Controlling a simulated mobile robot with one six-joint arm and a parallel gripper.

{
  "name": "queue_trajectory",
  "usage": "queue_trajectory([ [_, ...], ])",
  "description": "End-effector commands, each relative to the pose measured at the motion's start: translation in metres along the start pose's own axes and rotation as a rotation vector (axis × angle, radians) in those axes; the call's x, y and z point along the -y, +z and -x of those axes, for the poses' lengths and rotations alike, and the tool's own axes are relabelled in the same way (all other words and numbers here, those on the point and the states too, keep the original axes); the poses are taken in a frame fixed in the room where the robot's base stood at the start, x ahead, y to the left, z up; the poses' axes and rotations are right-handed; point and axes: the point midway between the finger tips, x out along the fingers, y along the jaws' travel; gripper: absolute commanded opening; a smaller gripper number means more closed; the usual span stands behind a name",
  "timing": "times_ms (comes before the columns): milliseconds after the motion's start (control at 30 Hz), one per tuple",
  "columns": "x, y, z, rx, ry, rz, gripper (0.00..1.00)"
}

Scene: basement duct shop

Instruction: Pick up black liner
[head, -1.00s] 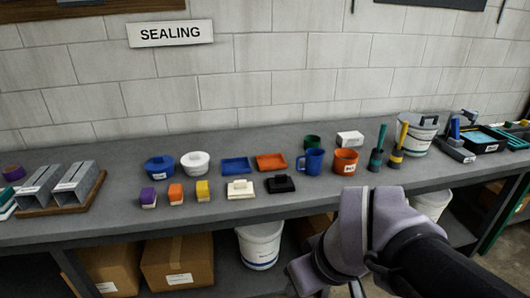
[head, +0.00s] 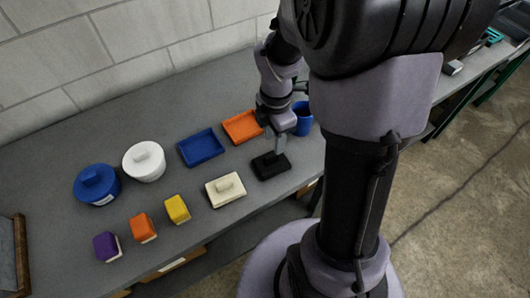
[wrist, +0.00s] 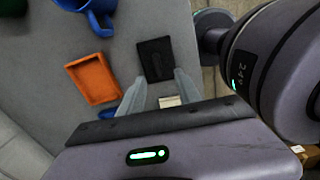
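The black liner (head: 271,166) is a flat dark block with a raised middle, lying on the grey bench near its front edge. It also shows in the wrist view (wrist: 157,59), just beyond my fingertips. My gripper (head: 275,148) points down at it from close above. In the wrist view my gripper (wrist: 160,80) has its fingers apart, with nothing held between them. I cannot tell whether a finger touches the liner.
A cream block (head: 225,190) lies left of the liner. An orange tray (head: 242,127), a blue tray (head: 202,147) and a blue mug (head: 302,118) are close behind. Yellow (head: 177,209), orange (head: 142,228) and purple (head: 107,246) blocks stand further left along the front edge.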

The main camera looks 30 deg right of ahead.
Motion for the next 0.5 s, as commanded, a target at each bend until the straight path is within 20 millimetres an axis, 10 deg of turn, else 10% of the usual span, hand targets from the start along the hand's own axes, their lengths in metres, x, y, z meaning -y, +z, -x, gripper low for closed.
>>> queue_trajectory([
  [500, -0.002, -0.002, -0.091, -0.001, -0.001, -0.001, 0.4],
])
